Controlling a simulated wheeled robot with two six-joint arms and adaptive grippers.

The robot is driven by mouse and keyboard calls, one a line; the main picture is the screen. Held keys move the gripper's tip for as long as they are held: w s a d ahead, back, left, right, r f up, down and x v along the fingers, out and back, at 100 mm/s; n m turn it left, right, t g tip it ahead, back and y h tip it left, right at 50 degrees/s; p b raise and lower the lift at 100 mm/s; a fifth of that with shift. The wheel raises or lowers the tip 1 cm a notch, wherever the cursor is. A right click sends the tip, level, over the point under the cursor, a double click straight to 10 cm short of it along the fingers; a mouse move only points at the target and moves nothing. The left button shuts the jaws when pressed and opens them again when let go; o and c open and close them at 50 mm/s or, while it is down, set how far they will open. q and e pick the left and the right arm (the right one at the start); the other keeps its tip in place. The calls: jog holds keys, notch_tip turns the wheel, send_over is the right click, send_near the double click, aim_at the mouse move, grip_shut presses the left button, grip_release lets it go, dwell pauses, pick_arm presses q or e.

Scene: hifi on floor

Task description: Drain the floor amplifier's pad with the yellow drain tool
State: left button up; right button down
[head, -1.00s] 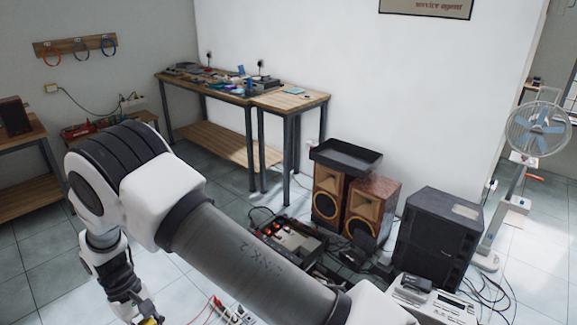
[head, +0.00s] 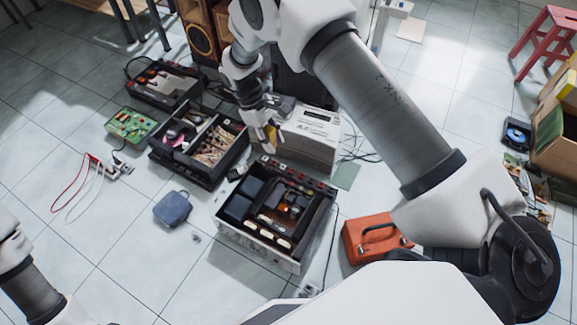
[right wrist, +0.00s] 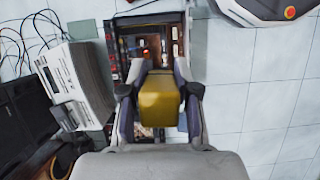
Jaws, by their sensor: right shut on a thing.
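The yellow drain tool (right wrist: 160,98) is between the fingers of my right gripper (right wrist: 160,85), which is shut on it. In the head view, my right gripper (head: 268,132) and a small part of the tool show behind the open floor amplifier (head: 258,247), near its far edge. The tool appears to be above the floor, apart from the amplifier. The amplifier is an open dark chassis with dark blocks, pale cylinders and an orange glow inside. It also shows beyond the tool in the right wrist view (right wrist: 112,45). I cannot make out the pad. My left gripper is out of view.
A white device (head: 310,140) stands close right of my right gripper. An open box of parts (head: 190,175) lies to the left. A blue case (head: 172,208), a green circuit board (head: 130,125) and a red toolbox (head: 365,240) lie around. Floor at lower left is mostly clear.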

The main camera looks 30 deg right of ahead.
jog(key=w+d+f+n+t+h+b, duration=0.1)
jog(key=f+n+b, duration=0.3)
jog(key=f+b, duration=0.8)
jog(key=w+d+f+n+t+b, duration=0.1)
jog(key=w+d+f+n+b, duration=0.2)
jog(key=f+b, duration=1)
jog(key=w+d+f+n+t+h+b, duration=0.1)
jog(key=f+n+b, duration=0.5)
jog(key=f, duration=2.1)
jog(key=shift+w+d+f+t+h+b, duration=0.2)
jog(key=shift+w+t+b, duration=0.15)
jog(key=shift+b, duration=1.25)
jog(key=shift+w+d+f+t+h+b, duration=0.1)
jog(key=shift+w+d+t+b, duration=0.2)
jog(key=shift+b, duration=1.3)
jog(key=shift+w+a+f, duration=0.1)
jog(key=shift+f, duration=0.1)
jog(key=shift+f, duration=0.1)
